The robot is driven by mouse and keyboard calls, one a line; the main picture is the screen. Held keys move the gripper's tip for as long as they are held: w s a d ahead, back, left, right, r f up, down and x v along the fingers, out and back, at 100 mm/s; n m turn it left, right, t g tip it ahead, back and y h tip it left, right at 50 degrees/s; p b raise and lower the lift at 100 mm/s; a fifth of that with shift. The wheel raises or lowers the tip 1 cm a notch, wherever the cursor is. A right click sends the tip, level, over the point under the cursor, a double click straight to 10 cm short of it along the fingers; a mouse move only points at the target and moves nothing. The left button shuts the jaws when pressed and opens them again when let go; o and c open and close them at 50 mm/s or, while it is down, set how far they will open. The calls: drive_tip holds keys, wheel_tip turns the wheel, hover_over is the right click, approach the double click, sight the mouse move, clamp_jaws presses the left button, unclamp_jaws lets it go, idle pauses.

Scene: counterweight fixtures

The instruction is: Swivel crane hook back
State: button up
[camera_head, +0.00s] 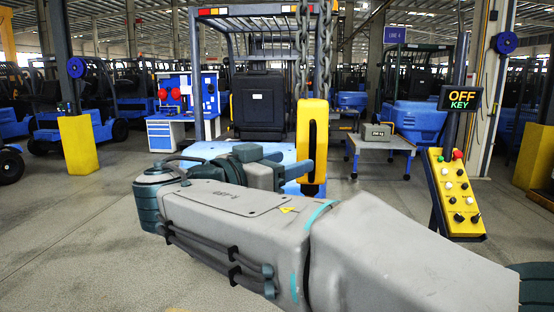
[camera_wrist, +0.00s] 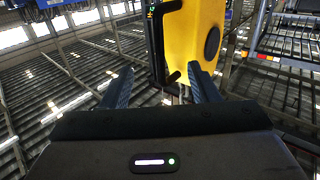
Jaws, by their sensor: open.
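The yellow crane hook block (camera_head: 312,135) hangs on chains in the middle of the head view, with a dark slot in its face. A dark hook part (camera_head: 310,189) shows at its lower end. My gripper (camera_head: 294,163) is just left of the block's lower part. In the wrist view the yellow block (camera_wrist: 192,40) fills the upper middle, and a small dark reddish part (camera_wrist: 172,77) shows below it. My gripper (camera_wrist: 158,76) is open there, with this part between the fingers. The right finger overlaps the block's lower edge; contact cannot be told. Most of the hook's shape is hidden.
A forklift (camera_head: 262,95) stands behind the block. A grey weight (camera_head: 377,133) rests on a low table (camera_head: 385,144) to the right.

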sight(310, 156)
drive_tip(key=shift+b+x, duration=0.55)
drive_tip(key=shift+x, duration=3.3)
drive_tip(key=shift+c, duration=0.3)
clamp_jaws()
drive_tip(key=shift+a, duration=0.15)
drive_tip(key=a, duration=0.1)
drive_tip(key=w+a, duration=0.1)
drive_tip(key=a, duration=0.3)
drive_tip(key=shift+w, duration=0.3)
